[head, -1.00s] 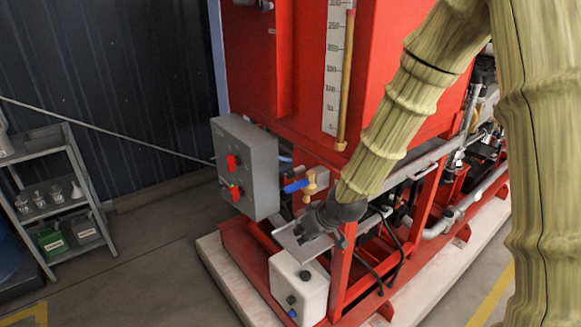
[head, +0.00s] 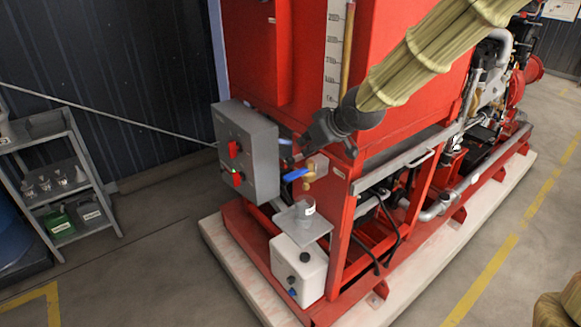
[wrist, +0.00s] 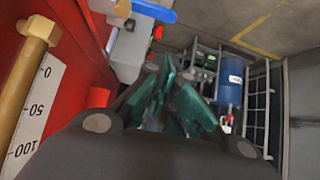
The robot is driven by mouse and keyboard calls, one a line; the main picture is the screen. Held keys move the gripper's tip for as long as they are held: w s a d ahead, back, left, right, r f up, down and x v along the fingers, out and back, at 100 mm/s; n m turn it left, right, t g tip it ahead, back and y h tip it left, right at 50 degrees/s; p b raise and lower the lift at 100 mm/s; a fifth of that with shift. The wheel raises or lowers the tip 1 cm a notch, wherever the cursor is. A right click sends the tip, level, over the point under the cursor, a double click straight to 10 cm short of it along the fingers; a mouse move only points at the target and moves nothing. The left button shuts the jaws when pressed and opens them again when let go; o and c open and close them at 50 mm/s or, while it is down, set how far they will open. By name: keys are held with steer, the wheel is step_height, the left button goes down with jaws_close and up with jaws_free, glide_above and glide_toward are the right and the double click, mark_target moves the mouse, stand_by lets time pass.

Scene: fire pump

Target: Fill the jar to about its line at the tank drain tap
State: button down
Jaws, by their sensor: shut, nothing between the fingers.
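The jar (head: 305,209) is a small greyish see-through cup. It stands upright on a grey plate (head: 318,230) beneath the tank drain tap; its line and any liquid are too small to make out. The tap (head: 318,165) is brass with a blue lever (head: 296,174), also at the top of the wrist view (wrist: 155,11). My gripper (head: 290,154) is shut and empty, above and slightly left of the tap, beside the grey control box. Its dark fingers with green pads (wrist: 165,95) fill the middle of the wrist view. The red tank (head: 385,60) rises behind.
The grey control box (head: 246,150) with a red switch is close left of my gripper. A white container (head: 299,270) sits below the plate. A brass sight tube (head: 347,40) and scale run up the tank. A shelf rack (head: 70,170) stands left; the floor between is clear.

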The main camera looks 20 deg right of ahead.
steer(key=shift+w+f, duration=0.1)
steer(key=p, duration=0.4)
glide_above(290, 177)
steer(key=shift+f, duration=3.35)
steer(key=shift+f+p, duration=0.65)
steer(key=shift+f, duration=1.45)
